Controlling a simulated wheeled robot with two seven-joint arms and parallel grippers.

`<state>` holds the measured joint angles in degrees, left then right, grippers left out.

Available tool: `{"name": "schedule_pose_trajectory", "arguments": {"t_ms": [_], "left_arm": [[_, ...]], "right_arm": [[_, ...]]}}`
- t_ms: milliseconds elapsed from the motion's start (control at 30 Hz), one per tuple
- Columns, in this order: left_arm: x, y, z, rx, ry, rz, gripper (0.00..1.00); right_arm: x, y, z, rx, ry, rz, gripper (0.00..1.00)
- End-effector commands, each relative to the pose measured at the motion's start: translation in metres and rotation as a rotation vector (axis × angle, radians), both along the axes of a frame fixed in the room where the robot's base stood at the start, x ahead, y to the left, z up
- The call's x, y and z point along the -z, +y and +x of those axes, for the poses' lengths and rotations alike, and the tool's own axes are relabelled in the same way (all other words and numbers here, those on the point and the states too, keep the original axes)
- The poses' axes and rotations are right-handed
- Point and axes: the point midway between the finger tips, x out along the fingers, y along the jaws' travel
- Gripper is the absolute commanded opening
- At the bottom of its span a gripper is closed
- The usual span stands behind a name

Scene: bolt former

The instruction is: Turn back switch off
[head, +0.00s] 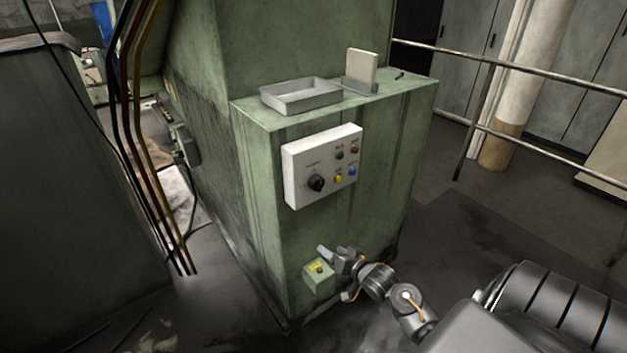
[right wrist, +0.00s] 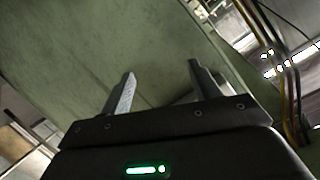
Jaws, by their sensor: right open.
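A white control panel (head: 322,165) is mounted on the front of the green machine cabinet (head: 385,160). It carries a black rotary switch (head: 316,183) at its lower left and several small coloured buttons at its right. My right gripper (head: 326,254) is just above and beside this small box, below the control panel and apart from the rotary switch. In the right wrist view the gripper (right wrist: 158,85) is open and empty, facing the green cabinet wall. My left gripper is not in view.
A grey tray (head: 300,97) and an upright pale block in a holder (head: 361,72) stand on the cabinet top. Cables (head: 135,120) hang at the left. A metal railing (head: 510,68) runs at the right. The floor right of the cabinet is clear.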

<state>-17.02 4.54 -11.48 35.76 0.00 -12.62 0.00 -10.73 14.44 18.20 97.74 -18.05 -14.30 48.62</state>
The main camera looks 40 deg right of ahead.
Motion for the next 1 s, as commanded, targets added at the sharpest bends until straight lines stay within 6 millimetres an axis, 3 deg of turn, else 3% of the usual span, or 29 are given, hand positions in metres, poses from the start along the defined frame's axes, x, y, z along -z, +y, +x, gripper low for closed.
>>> {"name": "schedule_pose_trajectory", "arguments": {"t_ms": [33,100,200,333,467,667,833,1000], "left_arm": [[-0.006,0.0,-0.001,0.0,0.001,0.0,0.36],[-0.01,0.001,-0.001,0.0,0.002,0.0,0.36],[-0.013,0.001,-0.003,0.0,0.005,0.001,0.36],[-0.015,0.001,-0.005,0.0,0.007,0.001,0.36],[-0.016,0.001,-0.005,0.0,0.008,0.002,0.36],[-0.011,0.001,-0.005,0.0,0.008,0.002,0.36],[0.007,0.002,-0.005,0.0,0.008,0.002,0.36],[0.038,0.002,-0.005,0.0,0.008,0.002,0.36]], "right_arm": [[-0.042,-0.006,0.006,0.003,-0.065,0.008,0.62],[-0.086,-0.011,0.01,0.004,-0.138,0.024,0.62],[-0.135,-0.014,0.011,0.0,-0.217,0.039,0.62],[-0.173,-0.016,0.009,-0.006,-0.28,0.051,0.62],[-0.187,-0.016,0.008,-0.01,-0.304,0.055,0.62],[-0.186,-0.016,0.013,-0.011,-0.307,0.057,0.62],[-0.183,-0.017,0.039,-0.012,-0.309,0.055,0.62],[-0.179,-0.018,0.083,-0.01,-0.31,0.055,0.62]]}}
